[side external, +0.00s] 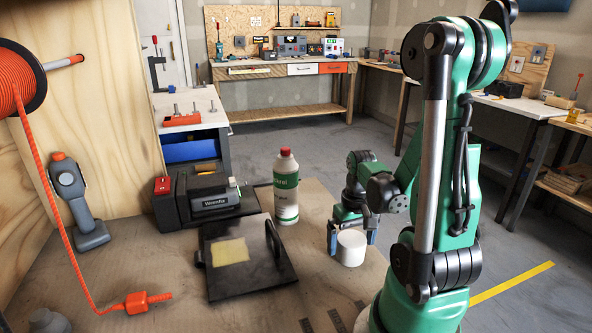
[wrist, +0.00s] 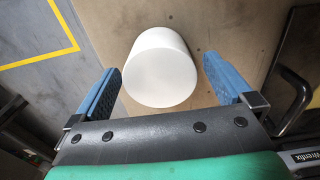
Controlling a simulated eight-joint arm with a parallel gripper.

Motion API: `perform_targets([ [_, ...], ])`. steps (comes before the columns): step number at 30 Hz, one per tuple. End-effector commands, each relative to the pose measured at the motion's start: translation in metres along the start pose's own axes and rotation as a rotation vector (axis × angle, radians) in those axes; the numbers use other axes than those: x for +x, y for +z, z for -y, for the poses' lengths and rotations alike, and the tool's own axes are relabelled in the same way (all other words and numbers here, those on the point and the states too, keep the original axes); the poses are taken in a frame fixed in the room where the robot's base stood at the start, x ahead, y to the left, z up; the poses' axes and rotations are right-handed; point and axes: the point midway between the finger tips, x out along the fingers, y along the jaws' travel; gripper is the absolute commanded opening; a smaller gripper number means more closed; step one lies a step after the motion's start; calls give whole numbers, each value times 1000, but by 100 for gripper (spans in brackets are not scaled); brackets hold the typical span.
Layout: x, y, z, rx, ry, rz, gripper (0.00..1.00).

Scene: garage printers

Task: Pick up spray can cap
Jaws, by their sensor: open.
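The spray can cap is a white cylinder (side external: 351,247) standing on the wooden worktop near its right edge in the side external view. In the wrist view the cap (wrist: 161,68) lies between and just beyond my blue fingers. My gripper (side external: 351,236) is open, with its fingers low on either side of the cap.
A white bottle with a red top (side external: 286,190) stands left of my gripper. A black plate with a handle (side external: 250,282) and a yellow patch lies left of the cap. A dark machine (side external: 165,207) stands behind it. An orange cord plug (side external: 148,301) lies at front left.

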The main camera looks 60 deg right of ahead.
Motion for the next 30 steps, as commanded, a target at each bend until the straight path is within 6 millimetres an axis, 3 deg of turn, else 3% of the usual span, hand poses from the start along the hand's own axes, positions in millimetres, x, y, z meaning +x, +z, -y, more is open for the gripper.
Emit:
perform_targets([
  [3,0,0,0,0,0,0,100],
  [4,0,0,0,0,0,0,94],
  [9,0,0,0,0,0,0,46],
  [12,0,0,0,0,0,0,24],
  [23,-3,0,0,0,0,0,24],
  [30,-19,0,0,0,0,0,24],
])
